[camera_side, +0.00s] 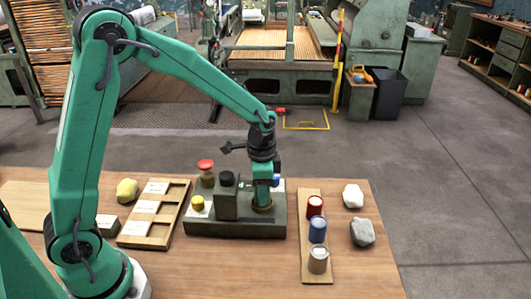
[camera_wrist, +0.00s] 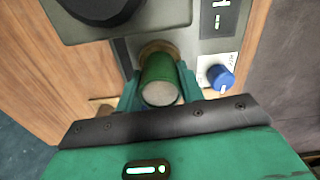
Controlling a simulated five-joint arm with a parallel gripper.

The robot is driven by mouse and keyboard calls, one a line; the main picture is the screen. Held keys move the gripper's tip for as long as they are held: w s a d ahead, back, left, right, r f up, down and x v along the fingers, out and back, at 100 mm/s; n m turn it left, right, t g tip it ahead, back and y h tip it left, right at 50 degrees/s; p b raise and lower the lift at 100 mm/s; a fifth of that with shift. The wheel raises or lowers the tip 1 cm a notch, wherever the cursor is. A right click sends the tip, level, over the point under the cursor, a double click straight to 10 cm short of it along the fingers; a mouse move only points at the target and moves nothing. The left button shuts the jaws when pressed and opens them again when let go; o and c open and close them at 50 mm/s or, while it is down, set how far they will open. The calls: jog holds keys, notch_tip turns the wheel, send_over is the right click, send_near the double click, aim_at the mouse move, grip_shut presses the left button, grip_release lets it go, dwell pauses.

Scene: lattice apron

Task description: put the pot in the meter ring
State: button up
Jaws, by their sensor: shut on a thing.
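The pot (camera_wrist: 161,80) is a green cylinder with a pale round end, between the fingers of my gripper (camera_wrist: 160,92) in the wrist view. The fingers are shut on its sides. The meter ring (camera_wrist: 157,47) is a tan ring on the grey panel, partly hidden behind the pot. In the side view my gripper (camera_side: 263,190) points down over the right part of the grey control box (camera_side: 230,228), with the ring (camera_side: 262,207) around or just under its tips. I cannot tell whether the pot is inside the ring or just above it.
A blue knob (camera_wrist: 221,77) sits close to the right of the ring. A dark upright block (camera_side: 227,200), a red button (camera_side: 206,166) and a yellow button (camera_side: 198,202) stand on the box. A board (camera_side: 317,270) with red, blue and grey cans lies to the right.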

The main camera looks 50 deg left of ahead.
jog(key=shift+f, duration=0.55)
jog(key=shift+f, duration=0.2)
jog(key=o, duration=1)
jog(key=shift+r, duration=0.1)
notch_tip(320, 180, up, 11)
jog(key=shift+r, duration=0.6)
